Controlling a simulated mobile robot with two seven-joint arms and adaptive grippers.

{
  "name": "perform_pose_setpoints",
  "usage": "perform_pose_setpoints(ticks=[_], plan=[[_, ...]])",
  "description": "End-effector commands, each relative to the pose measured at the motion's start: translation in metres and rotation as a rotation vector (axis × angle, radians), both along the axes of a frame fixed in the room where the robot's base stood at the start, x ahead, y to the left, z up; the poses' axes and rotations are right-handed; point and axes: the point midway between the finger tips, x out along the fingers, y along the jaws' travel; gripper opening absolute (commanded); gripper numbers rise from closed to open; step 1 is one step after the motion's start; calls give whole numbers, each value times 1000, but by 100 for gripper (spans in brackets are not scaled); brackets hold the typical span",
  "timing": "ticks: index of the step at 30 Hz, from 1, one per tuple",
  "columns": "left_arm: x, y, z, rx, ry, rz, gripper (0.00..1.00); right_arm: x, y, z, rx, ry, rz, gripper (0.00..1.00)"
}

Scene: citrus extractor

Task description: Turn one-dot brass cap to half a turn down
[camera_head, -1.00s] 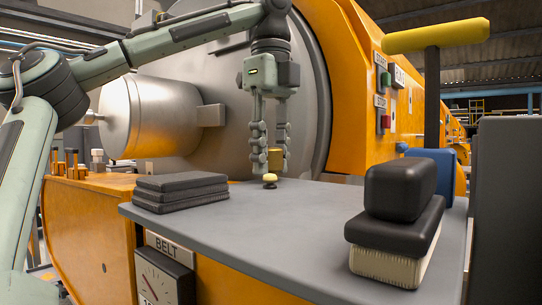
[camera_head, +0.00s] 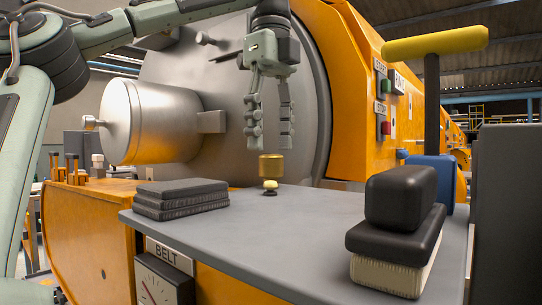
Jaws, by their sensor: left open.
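A brass cap (camera_head: 271,166), a short gold cylinder, shows at the far edge of the grey tabletop, in the middle of the head view. I cannot make out any dots on it. A small pale knob (camera_head: 270,184) with a dark base shows just below it in the picture; I cannot tell whether the two touch. My left gripper (camera_head: 270,140) is open and empty, fingers pointing down, with its tips a little above the cap in the picture. My right gripper is not in view.
The grey tabletop (camera_head: 290,225) is bare in the middle. A stack of dark pads (camera_head: 180,198) lies at its left. A black brush (camera_head: 398,225) and a yellow-handled tool (camera_head: 433,95) stand at the right. A large steel drum (camera_head: 155,120) is behind.

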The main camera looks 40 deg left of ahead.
Motion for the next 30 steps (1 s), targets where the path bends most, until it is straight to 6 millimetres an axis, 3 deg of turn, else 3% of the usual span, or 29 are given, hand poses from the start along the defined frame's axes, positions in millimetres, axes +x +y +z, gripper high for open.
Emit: perform_pose_setpoints(ticks=[3, 9, 30], plan=[[0, 0, 15, 4, 0, 4, 54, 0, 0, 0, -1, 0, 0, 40], [0, 0, 27, 1, -2, 1, 54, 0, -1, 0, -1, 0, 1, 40], [0, 0, 28, -1, -2, 0, 54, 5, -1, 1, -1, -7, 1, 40]])
